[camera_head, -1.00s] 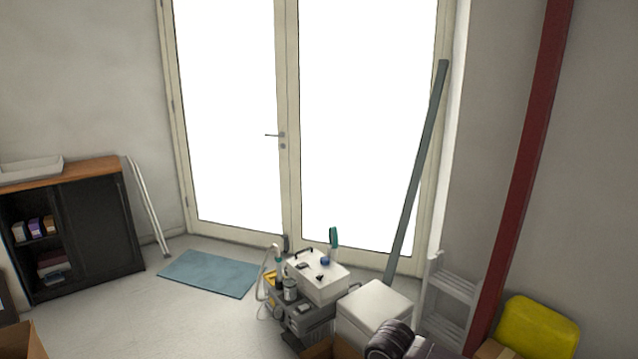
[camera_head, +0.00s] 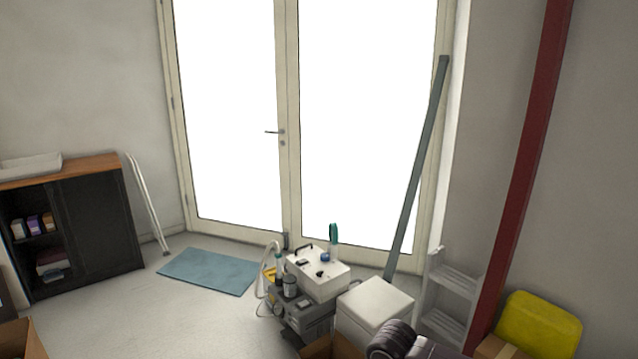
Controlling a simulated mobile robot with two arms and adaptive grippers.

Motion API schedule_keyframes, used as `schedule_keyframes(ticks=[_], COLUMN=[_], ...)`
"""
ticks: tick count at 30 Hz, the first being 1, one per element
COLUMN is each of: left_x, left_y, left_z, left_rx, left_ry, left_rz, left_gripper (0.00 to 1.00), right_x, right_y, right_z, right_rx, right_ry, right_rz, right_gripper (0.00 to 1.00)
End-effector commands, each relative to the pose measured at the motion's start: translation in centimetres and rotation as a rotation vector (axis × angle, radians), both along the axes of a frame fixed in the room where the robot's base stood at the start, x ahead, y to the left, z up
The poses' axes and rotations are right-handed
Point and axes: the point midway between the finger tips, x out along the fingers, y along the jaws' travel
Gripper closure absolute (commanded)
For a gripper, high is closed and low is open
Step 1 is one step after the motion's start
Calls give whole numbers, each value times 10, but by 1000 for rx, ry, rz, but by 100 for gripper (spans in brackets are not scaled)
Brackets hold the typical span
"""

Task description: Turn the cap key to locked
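A dental compressor unit stands on the floor at the lower middle, in front of the glass doors. It has a white top box (camera_head: 325,284) over a grey lower body (camera_head: 306,317). A blue round cap (camera_head: 325,257) and small dark parts sit on the white top. A teal-handled item (camera_head: 333,234) stands upright behind it. A pale hose (camera_head: 268,262) curves at its left side. The cap key is too small to tell apart, and its position cannot be read. Neither of my grippers shows.
A blue mat (camera_head: 208,272) lies on open floor to the left. A dark cabinet (camera_head: 97,237) stands at the far left. A white box (camera_head: 375,303), cardboard boxes, a ladder (camera_head: 447,292) and a yellow object (camera_head: 538,326) crowd the right. A red post (camera_head: 526,165) rises there.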

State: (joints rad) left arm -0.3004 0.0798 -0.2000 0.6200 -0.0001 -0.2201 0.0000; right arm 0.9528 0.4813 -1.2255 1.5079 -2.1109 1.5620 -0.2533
Motion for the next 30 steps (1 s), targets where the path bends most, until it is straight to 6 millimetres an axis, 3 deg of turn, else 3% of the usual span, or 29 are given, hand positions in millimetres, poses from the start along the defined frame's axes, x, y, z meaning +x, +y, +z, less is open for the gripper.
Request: schedule_keyframes(ticks=[30], left_x=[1], left_y=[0], left_z=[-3], left_rx=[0], left_ry=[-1], left_rz=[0], left_gripper=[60], right_x=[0], right_y=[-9], right_z=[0], right_rx=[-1], right_ry=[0], right_rz=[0], right_gripper=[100])
